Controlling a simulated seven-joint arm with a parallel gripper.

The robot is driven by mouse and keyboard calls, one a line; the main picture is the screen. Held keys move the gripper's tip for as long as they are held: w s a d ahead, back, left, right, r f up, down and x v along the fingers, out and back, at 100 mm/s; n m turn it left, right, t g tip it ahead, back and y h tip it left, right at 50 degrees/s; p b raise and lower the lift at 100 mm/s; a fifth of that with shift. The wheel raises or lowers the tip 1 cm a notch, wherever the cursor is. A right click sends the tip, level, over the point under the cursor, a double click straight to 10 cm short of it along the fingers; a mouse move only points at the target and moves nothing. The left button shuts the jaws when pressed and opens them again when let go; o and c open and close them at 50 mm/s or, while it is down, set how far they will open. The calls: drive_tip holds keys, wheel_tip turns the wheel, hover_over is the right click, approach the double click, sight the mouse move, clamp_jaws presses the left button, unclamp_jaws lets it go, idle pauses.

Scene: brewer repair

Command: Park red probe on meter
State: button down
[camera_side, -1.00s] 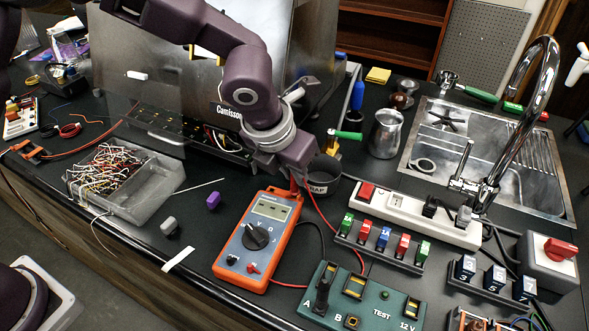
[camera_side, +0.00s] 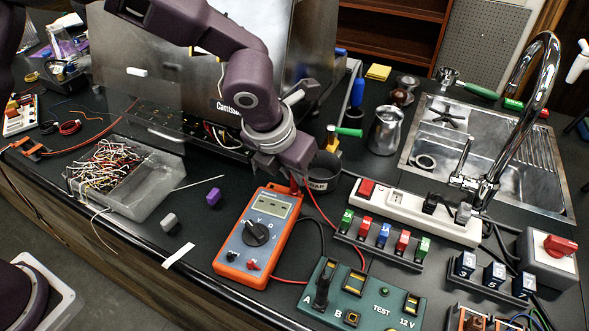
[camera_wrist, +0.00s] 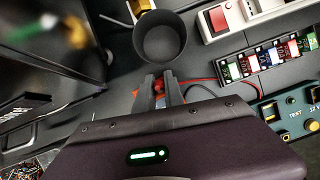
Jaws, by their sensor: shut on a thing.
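The orange meter (camera_side: 279,241) with a grey face and black dial lies on the black bench in the side view. My gripper (camera_side: 294,181) is just above its top end. It is shut on the red probe (camera_side: 293,187), of which only a little red shows between the fingers. In the wrist view the red probe (camera_wrist: 159,88) shows between the fingertips of my gripper (camera_wrist: 163,84). The probe's red lead (camera_side: 316,207) runs right and down towards the meter's lower end. The probe's tip and any holder on the meter are hidden.
A dark cup (camera_side: 322,172) stands close beside my gripper. A power strip (camera_side: 418,214), a rack of coloured blocks (camera_side: 381,240) and a green test box (camera_side: 360,298) lie to the right. A grey wire bin (camera_side: 150,195) stands left. The bench just left of the meter is fairly clear.

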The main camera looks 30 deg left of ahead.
idle(0.4)
drive_tip(key=c, duration=1.3)
unclamp_jaws()
drive_tip(key=shift+c, duration=0.2)
drive_tip(key=v, duration=0.7)
